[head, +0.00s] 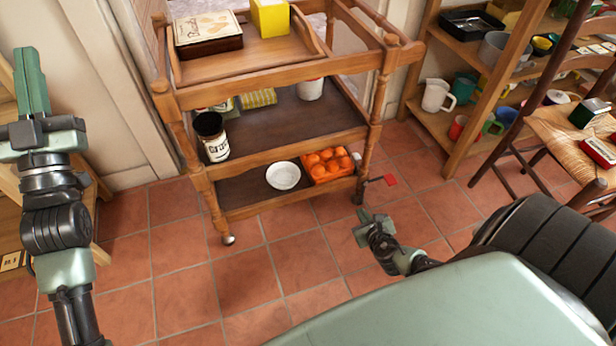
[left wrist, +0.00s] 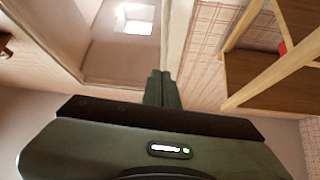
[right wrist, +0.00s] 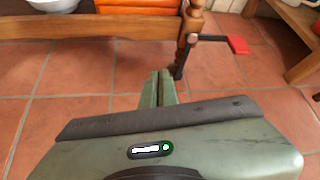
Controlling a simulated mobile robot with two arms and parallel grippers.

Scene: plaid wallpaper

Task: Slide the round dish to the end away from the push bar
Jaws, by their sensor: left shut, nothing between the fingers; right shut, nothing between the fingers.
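The round white dish (head: 283,176) lies on the bottom shelf (head: 240,192) of a wooden trolley, left of an orange crate (head: 330,178) of round orange items. The dish's lower edge also shows at the top left of the right wrist view (right wrist: 52,4). A rail at the trolley's upper right end (head: 402,52) looks like the push bar. My right gripper (head: 366,216) is shut and empty, low over the floor in front of the trolley's right leg, apart from the dish. My left gripper (head: 32,82) is shut and empty, raised at the far left, pointing up.
A red-tipped lever (head: 389,180) sticks out by the trolley's right front leg. A labelled jar (head: 211,137) stands on the middle shelf. A chair (head: 570,130) and a shelf unit (head: 462,128) are at right. Tiled floor (head: 250,275) before the trolley is clear.

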